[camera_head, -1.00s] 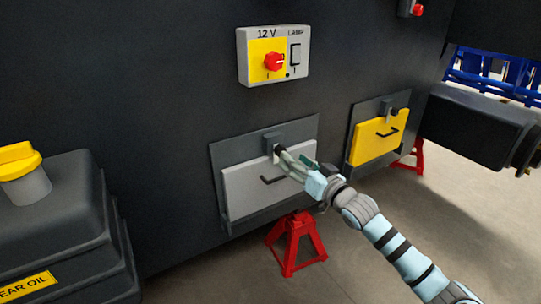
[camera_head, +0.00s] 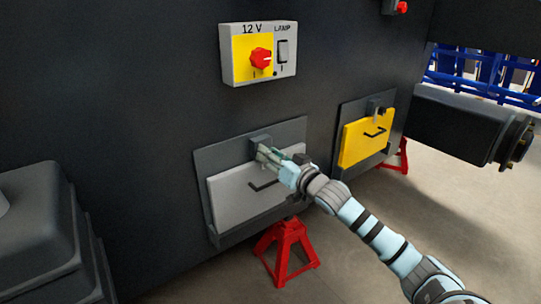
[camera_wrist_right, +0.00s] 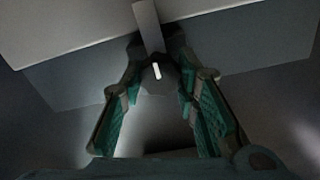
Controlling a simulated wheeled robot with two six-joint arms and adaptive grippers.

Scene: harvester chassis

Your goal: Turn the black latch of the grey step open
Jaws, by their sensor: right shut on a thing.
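The grey step (camera_head: 232,197) is a light grey panel with a black bar handle, set in a dark frame on the machine's side. A dark block (camera_head: 260,140) sits at its top edge. My right gripper (camera_head: 264,152) reaches in from the lower right, its fingertips right at this block. In the head view its fingers hide most of the black latch. In the right wrist view the latch (camera_wrist_right: 157,78), dark with a small white mark, lies between the fingertips of my right gripper (camera_wrist_right: 158,76), which is shut on it. My left gripper is not in view.
A yellow step (camera_head: 360,138) with its own dark latch is to the right. A switch box (camera_head: 258,55) with a red knob is above. A red stand (camera_head: 286,250) stands below the grey step. A dark stepped housing (camera_head: 35,235) is at left.

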